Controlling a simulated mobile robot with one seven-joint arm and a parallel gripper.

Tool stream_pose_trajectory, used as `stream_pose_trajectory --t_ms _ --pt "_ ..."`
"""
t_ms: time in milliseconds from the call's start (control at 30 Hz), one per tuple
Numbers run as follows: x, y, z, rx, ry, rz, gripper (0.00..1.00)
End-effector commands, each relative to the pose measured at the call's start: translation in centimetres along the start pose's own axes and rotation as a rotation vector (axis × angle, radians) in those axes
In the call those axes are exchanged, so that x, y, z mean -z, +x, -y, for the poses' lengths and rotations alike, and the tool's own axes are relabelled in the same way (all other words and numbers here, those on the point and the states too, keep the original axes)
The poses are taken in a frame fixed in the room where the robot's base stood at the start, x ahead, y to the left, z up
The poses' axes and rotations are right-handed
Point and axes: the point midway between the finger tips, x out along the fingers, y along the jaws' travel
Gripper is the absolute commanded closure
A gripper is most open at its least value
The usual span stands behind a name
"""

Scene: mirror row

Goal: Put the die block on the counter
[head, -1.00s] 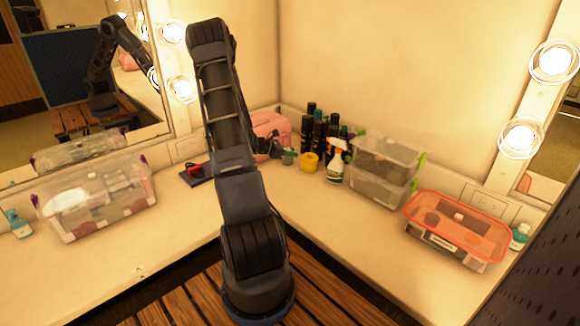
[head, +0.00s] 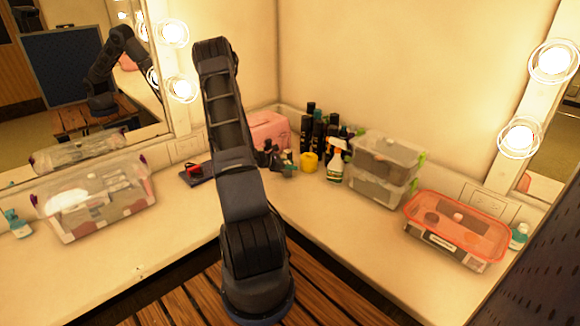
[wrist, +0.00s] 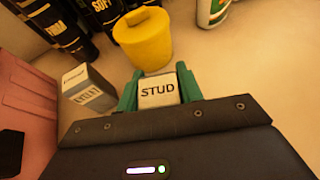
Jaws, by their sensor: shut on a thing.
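My gripper (wrist: 157,88) has green fingers shut on a small white block (wrist: 158,93) lettered STUD, which I take as the die block. The block sits between the fingertips, over or at the cream counter (wrist: 215,65); I cannot tell if it touches. In the head view my gripper (head: 287,170) is low near the back corner, and the block cannot be made out there. A second grey-white lettered block (wrist: 88,90) stands left of the gripper, apart from it.
A yellow tub (wrist: 145,40) stands just beyond the fingers. Dark bottles (head: 312,128), a spray bottle (head: 335,162) and stacked clear boxes (head: 383,170) are to the right. A pink case (head: 268,130) is behind. The front counter (head: 320,220) is clear.

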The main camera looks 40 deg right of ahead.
Motion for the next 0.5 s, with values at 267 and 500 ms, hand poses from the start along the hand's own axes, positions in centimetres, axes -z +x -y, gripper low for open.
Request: stream_pose_trajectory --t_ms 267,500 --pt "0.22 0.08 0.0 0.0 0.0 0.0 0.42" --pt "0.17 0.07 0.01 0.0 0.0 0.0 0.42"
